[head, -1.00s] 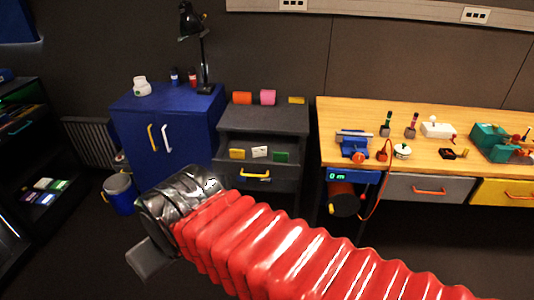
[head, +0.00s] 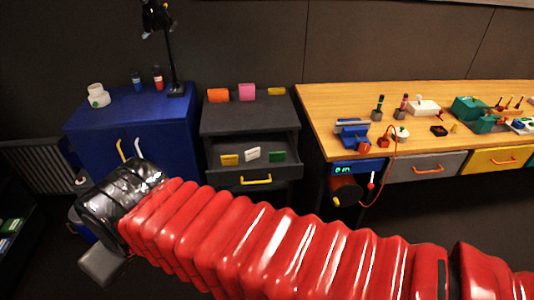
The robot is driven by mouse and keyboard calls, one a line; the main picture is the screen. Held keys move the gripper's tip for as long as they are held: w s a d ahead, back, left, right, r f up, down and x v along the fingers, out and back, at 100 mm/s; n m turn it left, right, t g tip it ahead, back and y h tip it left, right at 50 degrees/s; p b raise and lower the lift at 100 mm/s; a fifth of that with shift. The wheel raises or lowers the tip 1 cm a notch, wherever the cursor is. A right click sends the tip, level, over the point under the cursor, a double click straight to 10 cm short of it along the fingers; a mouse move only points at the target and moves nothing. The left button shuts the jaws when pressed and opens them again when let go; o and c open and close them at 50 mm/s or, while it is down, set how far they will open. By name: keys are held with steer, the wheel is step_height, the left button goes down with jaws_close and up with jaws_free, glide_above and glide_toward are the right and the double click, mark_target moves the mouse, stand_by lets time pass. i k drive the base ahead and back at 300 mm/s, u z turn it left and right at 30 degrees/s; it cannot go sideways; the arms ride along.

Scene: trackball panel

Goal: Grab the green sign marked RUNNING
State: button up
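A small green sign (head: 277,156) is at the right end of the open drawer of the dark grey cabinet (head: 250,118). Its lettering is too small to read. A white sign (head: 252,154) and a yellow sign (head: 229,159) are left of it in the same drawer. My gripper (head: 101,265) is at the lower left, well left of and apart from the drawer. A grey part of it shows past the black wrist. The fingers cannot be made out, so its opening is unclear.
Orange (head: 217,95), pink (head: 247,92) and yellow (head: 276,91) signs stand on the grey cabinet. A blue cabinet (head: 150,120) with a black lamp (head: 173,60) stands left. A wooden workbench (head: 320,105) with tools stands right. Dark floor lies in front.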

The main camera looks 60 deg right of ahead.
mark_target(277, 156)
steer(key=z, duration=0.3)
steer(key=i, duration=0.7)
steer(key=z, duration=1.1)
steer(key=i, duration=0.8)
steer(key=z, duration=0.5)
